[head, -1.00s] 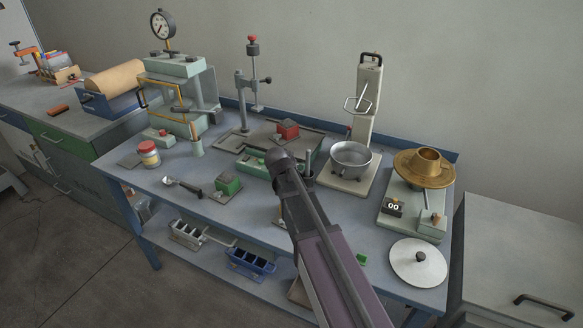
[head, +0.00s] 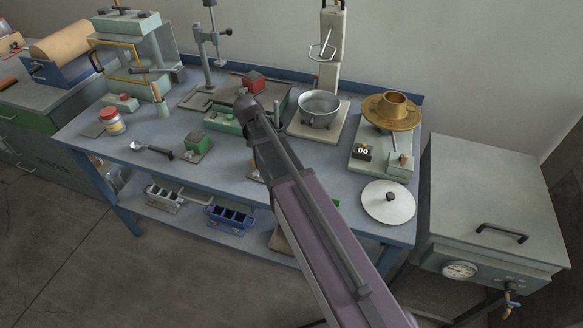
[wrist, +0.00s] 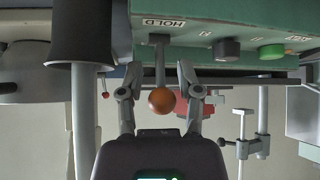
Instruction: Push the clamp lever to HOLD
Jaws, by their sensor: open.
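In the wrist view, the clamp lever is a thin grey rod (wrist: 160,66) ending in an orange ball knob (wrist: 162,101). It sticks out of a green housing (wrist: 205,14) beside a plate lettered HOLD (wrist: 164,22). My gripper (wrist: 160,95) is open, with one finger on each side of the knob. In the head view, part of a green housing (head: 222,121) shows beside my arm's end. My arm hides the lever and my gripper there.
A black cylinder (wrist: 82,35) is close to the left finger. On the bench, a metal pot (head: 319,108), a red block (head: 253,82) and a green block (head: 197,143) surround my arm.

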